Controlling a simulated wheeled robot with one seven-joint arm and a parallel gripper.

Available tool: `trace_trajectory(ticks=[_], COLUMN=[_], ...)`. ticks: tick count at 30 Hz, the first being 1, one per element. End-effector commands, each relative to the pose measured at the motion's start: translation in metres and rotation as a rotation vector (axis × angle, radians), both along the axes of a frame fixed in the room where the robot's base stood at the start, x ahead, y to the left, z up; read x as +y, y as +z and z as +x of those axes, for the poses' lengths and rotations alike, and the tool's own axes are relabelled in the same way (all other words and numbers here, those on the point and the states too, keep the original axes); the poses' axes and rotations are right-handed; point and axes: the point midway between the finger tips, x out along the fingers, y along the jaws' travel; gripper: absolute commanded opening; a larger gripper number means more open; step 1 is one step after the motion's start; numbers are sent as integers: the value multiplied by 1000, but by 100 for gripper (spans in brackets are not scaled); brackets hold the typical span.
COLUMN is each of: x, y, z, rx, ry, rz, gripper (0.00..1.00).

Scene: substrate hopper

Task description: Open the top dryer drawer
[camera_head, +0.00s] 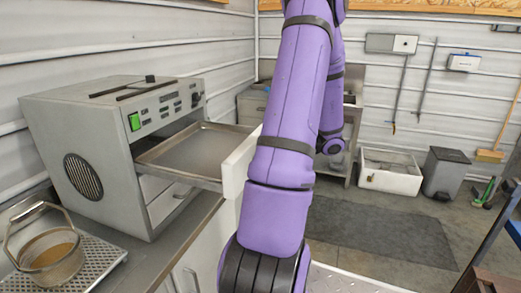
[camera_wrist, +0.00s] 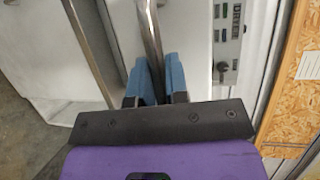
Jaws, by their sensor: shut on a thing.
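The grey dryer (camera_head: 105,150) stands on the counter at the left in the head view. Its top drawer (camera_head: 190,150) is pulled well out, showing a flat metal tray with a bare floor. The drawer's white front (camera_head: 236,165) is partly hidden behind my purple arm. In the wrist view, my gripper (camera_wrist: 155,80) has its blue fingers on either side of a metal bar handle (camera_wrist: 151,30) and is shut on it. My fingers are hidden in the head view. A lower drawer (camera_head: 172,203) is shut below the tray.
A wire-handled basket (camera_head: 52,258) sits on a perforated tray (camera_head: 98,262) at the counter's front left. In the wrist view, a second metal bar (camera_wrist: 90,45) runs left of the gripped handle. A white bin (camera_head: 390,175) stands on the floor at the back. A dark mat (camera_head: 385,235) lies right of my arm.

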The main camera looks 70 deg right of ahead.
Motion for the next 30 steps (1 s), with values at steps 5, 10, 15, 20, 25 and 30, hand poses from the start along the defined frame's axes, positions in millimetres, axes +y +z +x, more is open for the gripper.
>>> trace_trajectory(ticks=[5,10,15,20,25,30], x=[-1,-1,-1,-1,-1,-5], y=[0,0,0,0,0,2], z=[-6,-6,-6,-6,-6,-14], rx=[1,1,1,1,0,0], ry=[0,1,1,0,0,-1], rz=[0,0,0,0,0,-1], gripper=[0,0,22,40,40,40])
